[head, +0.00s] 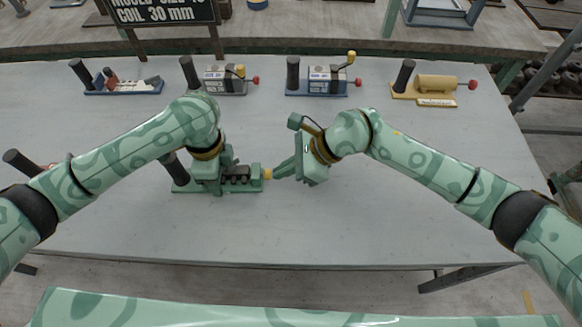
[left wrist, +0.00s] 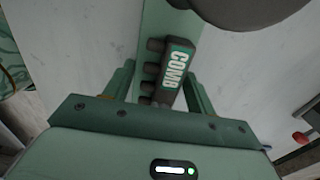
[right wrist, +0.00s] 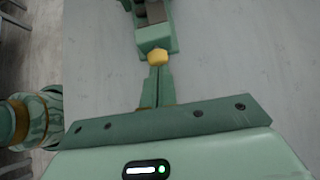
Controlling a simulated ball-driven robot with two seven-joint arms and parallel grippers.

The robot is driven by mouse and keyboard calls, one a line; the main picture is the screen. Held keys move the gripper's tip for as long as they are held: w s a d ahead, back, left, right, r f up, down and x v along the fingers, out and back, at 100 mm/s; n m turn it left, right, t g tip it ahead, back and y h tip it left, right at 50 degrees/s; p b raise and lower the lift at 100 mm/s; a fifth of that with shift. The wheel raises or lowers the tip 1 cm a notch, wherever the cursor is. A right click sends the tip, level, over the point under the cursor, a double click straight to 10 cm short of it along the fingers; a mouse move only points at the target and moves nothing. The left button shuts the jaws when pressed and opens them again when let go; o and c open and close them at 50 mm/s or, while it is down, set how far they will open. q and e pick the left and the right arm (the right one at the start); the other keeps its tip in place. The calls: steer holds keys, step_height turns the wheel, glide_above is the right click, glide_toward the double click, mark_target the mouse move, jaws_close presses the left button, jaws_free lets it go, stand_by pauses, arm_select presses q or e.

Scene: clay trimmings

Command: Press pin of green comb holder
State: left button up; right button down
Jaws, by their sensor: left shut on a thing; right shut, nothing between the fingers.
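The green comb holder (head: 257,185) lies on the grey table left of centre, with a yellow pin (head: 267,173) at its right end. My left gripper (head: 215,182) is shut on the holder, its fingers on either side of the dark block marked COMB (left wrist: 178,68). The gripper hides part of the holder in the head view. My right gripper (head: 277,174) is shut and empty, its fingertips right at the pin. In the right wrist view the pin (right wrist: 157,57) sits directly beyond the closed fingertips (right wrist: 158,72); they seem to touch.
Along the back stand a blue holder (head: 125,86), a grey one (head: 226,86), another blue one (head: 318,84) and a yellow one (head: 434,86), each with a dark post. A sign (head: 165,12) stands behind. The table right of my right gripper is clear.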

steer(key=shift+s, duration=0.1)
steer(key=shift+d, duration=0.3)
steer(key=d, duration=0.3)
steer(key=shift+w+d, duration=0.15)
steer(key=shift+w, duration=0.1)
steer(key=v, duration=1)
